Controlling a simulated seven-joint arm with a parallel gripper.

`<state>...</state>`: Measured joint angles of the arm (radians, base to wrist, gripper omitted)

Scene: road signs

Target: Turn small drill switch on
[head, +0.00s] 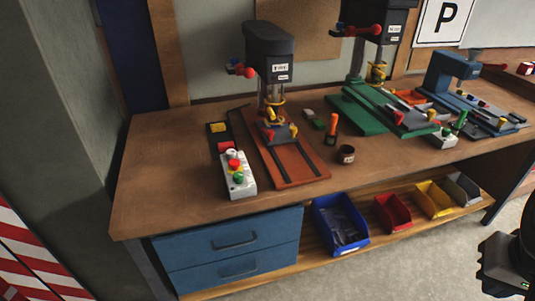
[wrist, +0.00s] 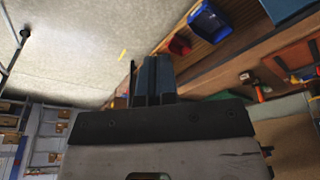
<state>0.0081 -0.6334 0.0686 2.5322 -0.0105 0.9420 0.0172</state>
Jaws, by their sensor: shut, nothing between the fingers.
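The small drill (head: 270,52) stands on the left part of the workbench, with a dark head, a red and blue handle and an orange-brown base (head: 290,165). A white control box (head: 238,176) with red, yellow and green buttons lies on the bench left of that base. I cannot tell the switch's state. My gripper (wrist: 153,78) is shut and empty in the wrist view, apart from the bench, over the floor. A dark part of my arm shows at the right edge of the head view, away from the box.
A larger drill with a green base (head: 358,112) and a blue machine (head: 450,72) stand further right. An orange-handled tool (head: 332,128) and a dark cup (head: 347,154) lie near the small drill. Below are blue drawers (head: 228,240) and coloured bins, including a blue bin (head: 318,212).

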